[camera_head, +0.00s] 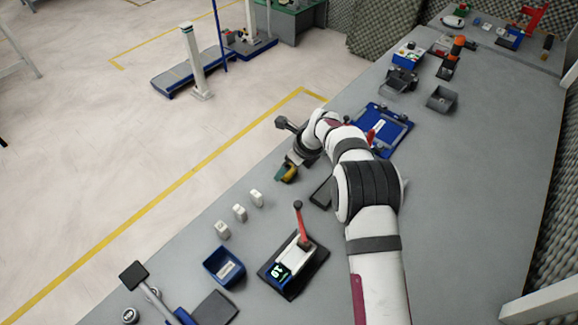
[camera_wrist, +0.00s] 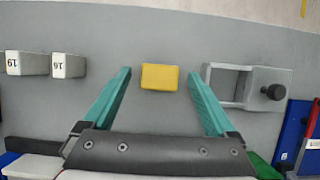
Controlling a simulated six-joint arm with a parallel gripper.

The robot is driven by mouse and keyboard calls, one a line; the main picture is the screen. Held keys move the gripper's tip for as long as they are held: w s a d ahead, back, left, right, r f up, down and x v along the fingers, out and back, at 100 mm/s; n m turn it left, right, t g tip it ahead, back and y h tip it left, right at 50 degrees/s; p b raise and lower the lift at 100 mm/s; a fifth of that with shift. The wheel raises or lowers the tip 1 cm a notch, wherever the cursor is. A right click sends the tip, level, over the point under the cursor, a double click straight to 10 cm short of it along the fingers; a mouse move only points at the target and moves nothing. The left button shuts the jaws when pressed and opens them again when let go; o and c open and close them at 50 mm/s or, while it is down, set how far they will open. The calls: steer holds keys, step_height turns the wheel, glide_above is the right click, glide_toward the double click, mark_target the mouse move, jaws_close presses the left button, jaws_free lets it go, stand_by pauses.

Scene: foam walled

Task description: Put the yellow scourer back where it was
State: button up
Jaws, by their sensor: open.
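The yellow scourer (camera_wrist: 159,77) is a small yellow block lying on the grey table in the wrist view. In the head view, a yellow patch (camera_head: 291,173) shows beside my gripper (camera_head: 286,170), partly covered by it. In the wrist view, my gripper (camera_wrist: 159,80) is open, with one green finger on each side of the scourer. Gaps show between the scourer and both fingers, so it is not gripped. I cannot tell how high the fingertips are above the table.
Right of my gripper in the wrist view is a grey frame with a black knob (camera_wrist: 274,92). Numbered white blocks (camera_wrist: 68,65) stand to the left. In the head view, a red-levered device (camera_head: 293,262) and blue bin (camera_head: 224,267) are nearer; a blue tray (camera_head: 392,128) is beyond the arm.

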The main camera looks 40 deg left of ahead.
steer(key=v, duration=1.2)
steer(key=s+d+r+n, duration=0.1)
steer(key=d+r, duration=0.2)
steer(key=d, duration=0.3)
steer(key=s+d+r+n+h, duration=0.1)
steer(key=d+r+n, duration=0.15)
steer(key=d, duration=0.35)
steer(key=s+d+r+n, duration=0.1)
steer(key=d+r, duration=0.2)
steer(key=d, duration=0.3)
steer(key=s+d+n+h, duration=0.2)
steer(key=s+d+n, duration=0.6)
steer(key=s+d, duration=1.1)
steer(key=s, duration=0.3)
steer(key=shift+s, duration=0.35)
steer(key=shift+f, duration=0.1)
